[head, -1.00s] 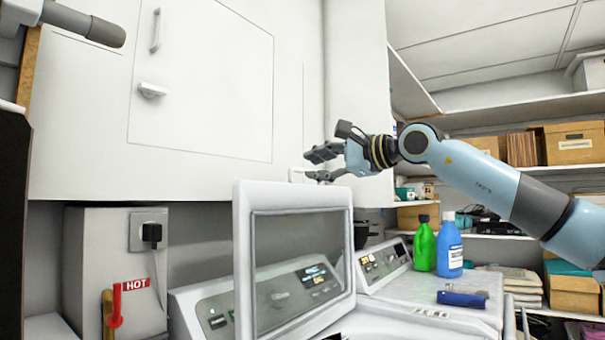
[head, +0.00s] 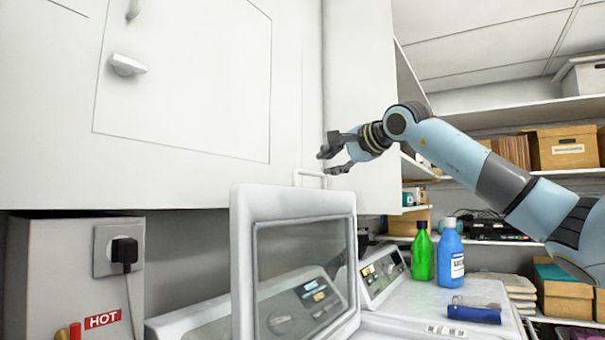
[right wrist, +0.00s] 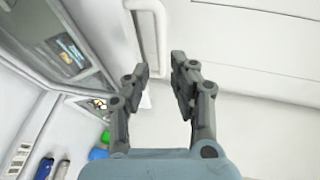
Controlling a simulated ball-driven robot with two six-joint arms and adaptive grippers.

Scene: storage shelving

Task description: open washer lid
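The washer lid (head: 240,265) stands raised in the head view, a white frame around a dark glass pane. The lid's glass (right wrist: 62,50) shows at the upper left there. My left gripper is not in view.
A green bottle (head: 422,252), a blue bottle (head: 450,254) and a blue object (head: 474,312) stand or lie on the neighbouring machine top. A white cabinet (head: 180,100) hangs above. An outlet with a black plug (head: 125,252) is at left. Shelves with boxes (head: 563,148) are at right.

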